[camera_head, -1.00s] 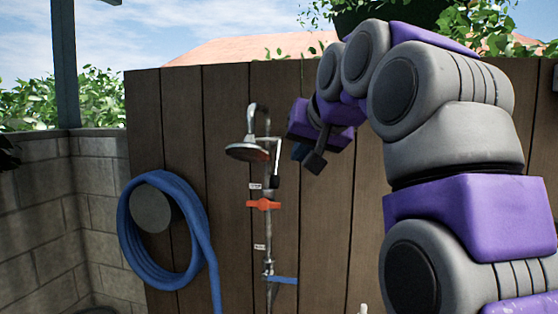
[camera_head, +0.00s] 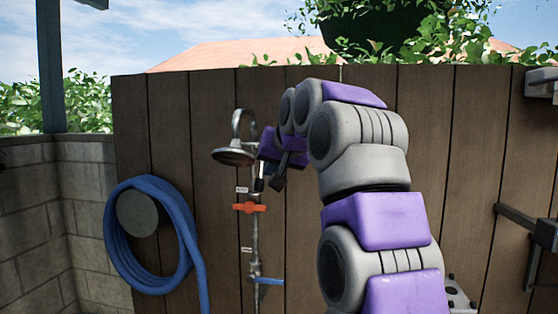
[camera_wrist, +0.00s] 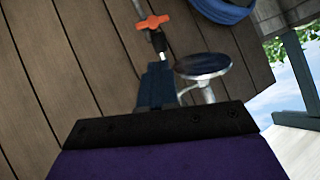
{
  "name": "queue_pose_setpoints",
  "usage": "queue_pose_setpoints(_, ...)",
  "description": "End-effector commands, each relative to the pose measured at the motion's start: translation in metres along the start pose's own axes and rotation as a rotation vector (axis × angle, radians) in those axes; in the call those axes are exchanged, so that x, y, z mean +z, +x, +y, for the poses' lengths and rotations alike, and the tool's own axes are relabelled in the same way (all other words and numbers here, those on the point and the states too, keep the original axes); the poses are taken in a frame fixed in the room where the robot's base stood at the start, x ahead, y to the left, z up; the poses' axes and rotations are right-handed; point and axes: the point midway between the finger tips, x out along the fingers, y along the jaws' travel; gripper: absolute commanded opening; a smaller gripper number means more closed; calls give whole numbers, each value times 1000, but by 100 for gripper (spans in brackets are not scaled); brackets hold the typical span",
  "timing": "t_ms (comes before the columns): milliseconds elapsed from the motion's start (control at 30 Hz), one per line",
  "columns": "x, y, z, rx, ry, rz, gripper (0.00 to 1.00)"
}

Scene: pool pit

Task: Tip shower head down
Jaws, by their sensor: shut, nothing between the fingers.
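The shower head (camera_head: 233,156) is a round metal disc on a curved pipe, mounted on a vertical pipe against the wooden fence. Its face points mostly downward. My gripper (camera_head: 269,182) is shut and empty, just right of the shower head in the head view, overlapping part of the pipe. In the wrist view the shower head (camera_wrist: 203,66) lies just beyond and to the right of my gripper's fingers (camera_wrist: 157,84). I cannot tell whether they touch. An orange valve handle (camera_head: 250,207) sits lower on the pipe and also shows in the wrist view (camera_wrist: 152,22).
A blue hose (camera_head: 155,248) hangs coiled on the fence at left. A blue lever (camera_head: 267,281) sticks out low on the pipe. The wooden fence (camera_head: 205,230) stands close behind, with a block wall (camera_head: 35,220) at left. A dark bracket (camera_head: 525,222) juts out at right.

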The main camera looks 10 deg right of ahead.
Motion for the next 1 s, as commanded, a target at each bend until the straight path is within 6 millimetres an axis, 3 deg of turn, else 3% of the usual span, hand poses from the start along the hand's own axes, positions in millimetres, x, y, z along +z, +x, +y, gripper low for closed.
queue_pose_setpoints(200, -1, 42, -1, 1, 0, -3, 0)
queue_pose_setpoints(400, -2, 61, -2, 0, 0, 0, 0)
queue_pose_setpoints(1000, -2, 71, -3, -1, -1, 2, 0)
